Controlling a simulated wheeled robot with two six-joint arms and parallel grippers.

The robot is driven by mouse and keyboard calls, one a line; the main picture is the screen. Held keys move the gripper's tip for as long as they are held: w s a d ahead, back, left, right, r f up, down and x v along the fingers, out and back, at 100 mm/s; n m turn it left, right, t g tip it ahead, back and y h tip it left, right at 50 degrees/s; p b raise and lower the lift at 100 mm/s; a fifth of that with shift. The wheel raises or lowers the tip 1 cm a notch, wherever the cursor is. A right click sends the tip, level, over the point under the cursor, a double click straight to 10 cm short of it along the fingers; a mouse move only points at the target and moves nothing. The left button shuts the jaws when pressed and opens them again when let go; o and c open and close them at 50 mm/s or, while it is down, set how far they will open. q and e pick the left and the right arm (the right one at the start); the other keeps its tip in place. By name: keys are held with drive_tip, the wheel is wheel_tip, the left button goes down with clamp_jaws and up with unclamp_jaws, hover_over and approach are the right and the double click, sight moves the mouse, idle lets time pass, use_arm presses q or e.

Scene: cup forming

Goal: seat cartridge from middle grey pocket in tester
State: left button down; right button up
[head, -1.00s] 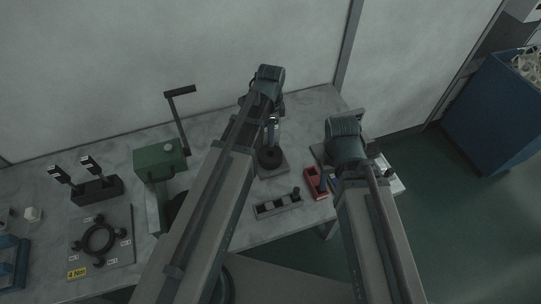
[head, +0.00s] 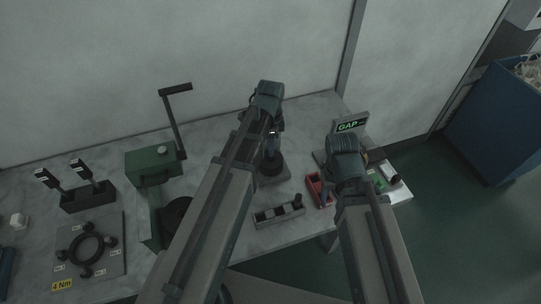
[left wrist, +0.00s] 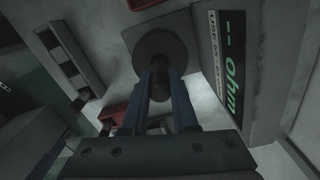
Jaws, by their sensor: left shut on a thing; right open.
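My left gripper (head: 271,150) is over the tester's dark round seat (head: 271,169), which stands on a grey plate. In the left wrist view its blue fingers (left wrist: 162,82) are shut on a dark, slim cartridge (left wrist: 160,72). The cartridge's end is in line with the middle of the round seat (left wrist: 150,42); I cannot tell whether it touches or has entered. The tester display (left wrist: 232,75) reads "-- ohm". The grey pocket tray (head: 265,220) lies in front, with a dark piece standing at its right end. My right gripper (head: 347,168) is at the right, its fingers mostly hidden by its wrist.
A red tray (head: 315,190) lies between the pocket tray and my right gripper. A "GAP" display (head: 351,126) stands behind my right wrist. A green crank machine (head: 153,162) and a ring plate (head: 92,250) are to the left.

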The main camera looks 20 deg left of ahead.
use_arm(q)
drive_tip(key=shift+f+b, duration=1.7)
drive_tip(key=shift+f, duration=0.1)
drive_tip(key=shift+f, duration=0.2)
drive_tip(key=c, duration=0.7)
unclamp_jaws()
drive_tip(key=shift+r, duration=0.2)
